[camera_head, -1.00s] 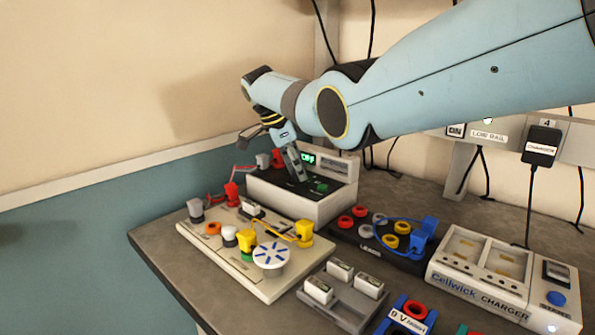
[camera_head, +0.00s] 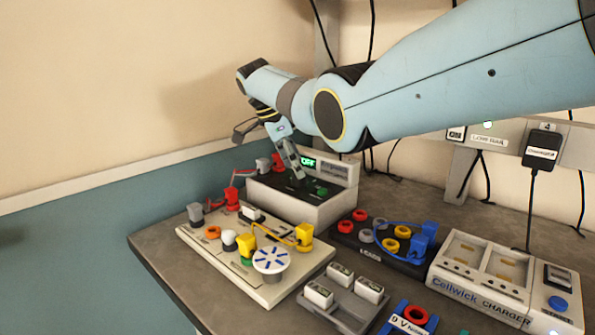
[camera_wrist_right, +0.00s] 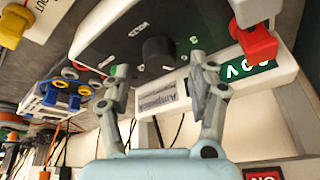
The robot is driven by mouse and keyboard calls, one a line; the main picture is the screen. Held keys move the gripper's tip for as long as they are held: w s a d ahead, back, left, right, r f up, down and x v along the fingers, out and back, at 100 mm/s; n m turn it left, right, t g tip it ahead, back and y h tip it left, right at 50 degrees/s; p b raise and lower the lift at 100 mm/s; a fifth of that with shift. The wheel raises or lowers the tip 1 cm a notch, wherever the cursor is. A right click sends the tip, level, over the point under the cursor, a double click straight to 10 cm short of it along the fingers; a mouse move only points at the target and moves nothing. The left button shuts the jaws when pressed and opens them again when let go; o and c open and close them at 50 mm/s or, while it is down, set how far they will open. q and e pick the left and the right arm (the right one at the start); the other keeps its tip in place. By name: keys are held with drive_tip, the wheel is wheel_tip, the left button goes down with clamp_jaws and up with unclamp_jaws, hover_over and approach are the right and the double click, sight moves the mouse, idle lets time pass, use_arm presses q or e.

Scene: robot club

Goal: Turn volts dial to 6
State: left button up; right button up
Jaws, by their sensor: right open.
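The marks are too small to read surely. My right gripper (camera_head: 270,150) reaches down over the panel; in the wrist view the gripper (camera_wrist_right: 158,78) is open, its fingers apart on either side of the dial's near side, not visibly touching it. My left gripper is out of view.
A circuit board (camera_head: 215,250) with coloured plugs stands in front of the supply. A black block (camera_head: 350,240) with red, grey and yellow sockets and a blue plug stands to its right. Red plugs (camera_wrist_right: 254,45) sit beside the display.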

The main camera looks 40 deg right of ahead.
drive_tip(key=v, duration=0.9)
drive_tip(key=shift+r, duration=0.25)
drive_tip(key=shift+a, duration=0.1)
